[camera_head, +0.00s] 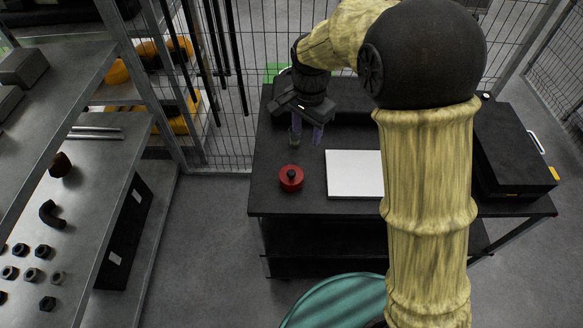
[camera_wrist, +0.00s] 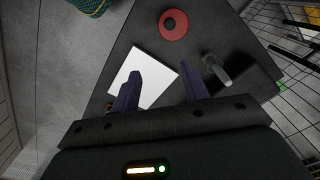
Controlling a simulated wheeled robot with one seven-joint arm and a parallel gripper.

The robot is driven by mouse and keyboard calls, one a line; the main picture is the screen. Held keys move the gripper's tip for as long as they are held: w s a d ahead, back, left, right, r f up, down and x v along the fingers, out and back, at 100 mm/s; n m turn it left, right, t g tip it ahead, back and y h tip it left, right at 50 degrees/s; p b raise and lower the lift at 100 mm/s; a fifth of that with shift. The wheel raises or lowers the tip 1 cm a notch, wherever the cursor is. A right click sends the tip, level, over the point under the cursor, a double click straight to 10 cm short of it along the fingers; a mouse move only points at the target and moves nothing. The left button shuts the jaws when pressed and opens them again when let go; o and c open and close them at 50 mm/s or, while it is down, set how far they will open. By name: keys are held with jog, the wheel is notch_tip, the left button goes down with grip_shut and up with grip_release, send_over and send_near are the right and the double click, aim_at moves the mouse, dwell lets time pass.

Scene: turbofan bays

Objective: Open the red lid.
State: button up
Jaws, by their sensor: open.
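The red lid (camera_head: 291,178) is round with a black knob on top and lies near the left front of the black table (camera_head: 300,205). In the wrist view the red lid (camera_wrist: 173,25) shows at the top, beyond my fingertips. Whether a container is under it cannot be told. My gripper (camera_head: 307,136) hangs above the table, behind the lid and apart from it. In the wrist view my gripper (camera_wrist: 161,80) has its two dark purple fingers spread with nothing between them.
A white square panel (camera_head: 352,174) lies right of the lid. A small grey upright object (camera_wrist: 215,69) stands near my gripper. A black case (camera_head: 510,152) is at the table's right. Wire fencing (camera_head: 235,90) runs behind; metal shelves (camera_head: 110,160) stand left.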

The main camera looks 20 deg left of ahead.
aim_at(292, 172)
jog(key=a, duration=0.3)
jog(key=shift+s+a+m, duration=0.1)
jog(key=shift+a+m, duration=0.3)
notch_tip(292, 172, down, 18)
jog(key=p, duration=0.5)
jog(key=shift+r, duration=0.25)
grip_shut()
